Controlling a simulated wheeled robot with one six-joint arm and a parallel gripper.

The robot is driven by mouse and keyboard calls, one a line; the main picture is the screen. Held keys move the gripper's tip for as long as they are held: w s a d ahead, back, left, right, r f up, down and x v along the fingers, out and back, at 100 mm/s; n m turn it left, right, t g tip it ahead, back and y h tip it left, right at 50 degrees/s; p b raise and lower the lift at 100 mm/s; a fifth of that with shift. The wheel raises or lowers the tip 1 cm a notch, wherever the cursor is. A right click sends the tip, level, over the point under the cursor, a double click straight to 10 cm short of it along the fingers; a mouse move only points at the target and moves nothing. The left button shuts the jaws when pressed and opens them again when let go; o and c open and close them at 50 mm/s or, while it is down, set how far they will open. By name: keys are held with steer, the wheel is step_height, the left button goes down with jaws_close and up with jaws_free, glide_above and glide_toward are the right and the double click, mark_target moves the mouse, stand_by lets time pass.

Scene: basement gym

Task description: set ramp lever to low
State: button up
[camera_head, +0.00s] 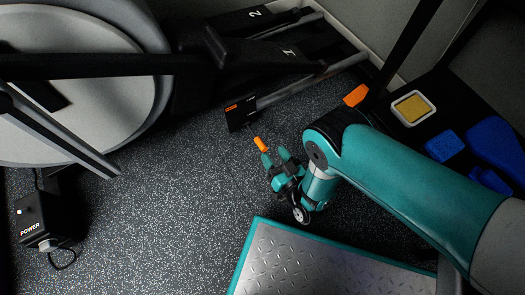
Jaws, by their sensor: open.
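A small lever with an orange grip (261,144) sticks out from a black box (241,113) with an orange label, beside the exercise machine's frame. The label's text is too small to read, so I cannot tell the lever's setting. My gripper (275,157) is teal with dark joints. It is open and empty, just below and right of the orange grip. Its fingertips are very close to the grip; I cannot tell whether they touch it.
The exercise machine (85,85) with a large grey disc fills the upper left. A black POWER box (40,222) stands at lower left. A metal tread-plate platform (315,265) lies below my gripper. A dark surface with blue blocks (444,146) and a yellow-topped tray (400,109) is at right.

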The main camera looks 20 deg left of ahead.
steer(key=b, duration=0.5)
glide_toward(263, 147)
steer(key=w+a+f, duration=0.2)
steer(key=b+x, duration=0.4)
steer(key=x, duration=0.2)
steer(key=shift+w+a+r+b, duration=0.35)
steer(key=shift+w+a+b, duration=0.2)
steer(key=shift+b, duration=0.05)
jaws_close()
